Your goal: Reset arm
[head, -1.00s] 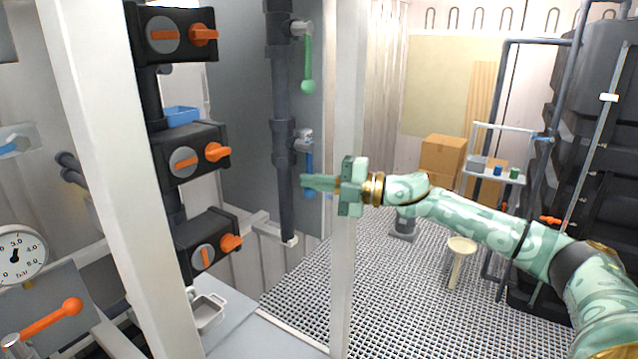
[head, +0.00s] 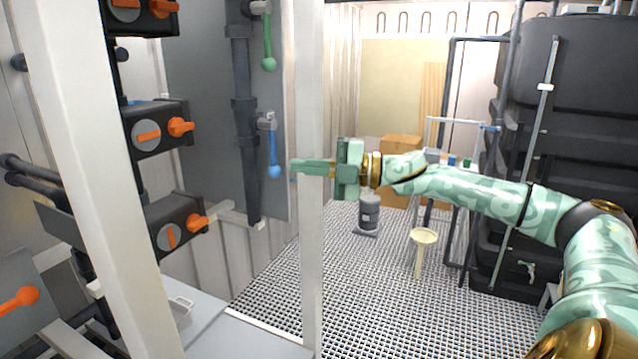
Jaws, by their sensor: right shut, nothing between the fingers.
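My right arm reaches in from the lower right of the head view, bent at the elbow and stretched to the left. My right gripper (head: 312,168) is shut and empty, its fingers pointing left. In the picture it overlaps the white upright post (head: 310,260), and its tips lie a little right of the blue valve handle (head: 274,160). I cannot tell the depth between them, and the gripper holds neither handle. My left gripper is not in view.
A green valve handle (head: 268,50) hangs above on the dark pipe. Black valve boxes with orange knobs (head: 180,127) stand at left behind a white post (head: 95,180). A stool (head: 423,238), a cardboard box (head: 400,146) and black tanks (head: 560,90) stand on or beyond the grated floor (head: 350,290).

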